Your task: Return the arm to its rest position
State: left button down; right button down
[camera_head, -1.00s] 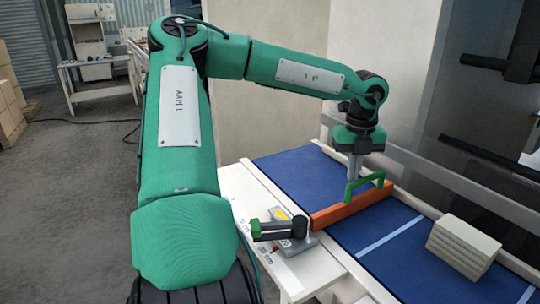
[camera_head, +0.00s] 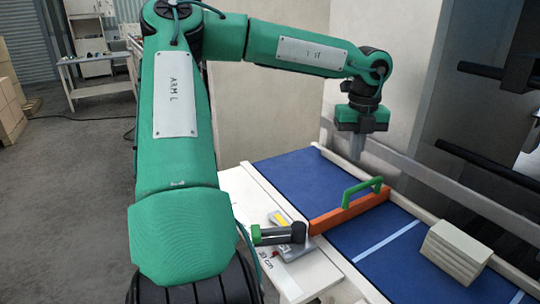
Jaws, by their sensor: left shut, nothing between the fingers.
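My left arm, green with a label reading ARM L, comes in from the left and bends over the blue table. My left gripper (camera_head: 357,147) points down above the blue surface (camera_head: 300,172), shut and empty. It hangs a little above and left of the green handle (camera_head: 362,190) on the orange bar (camera_head: 348,213), apart from it. The orange bar lies across the blue surface. My right gripper is not in view.
A stack of pale blocks (camera_head: 455,249) sits on the blue surface at the right. Dark bars (camera_head: 490,166) stand out at the right. Grey floor is clear at the left.

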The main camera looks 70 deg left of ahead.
pick_arm(q)
jog(key=shift+r+p, duration=0.35)
jog(key=shift+r, duration=0.7)
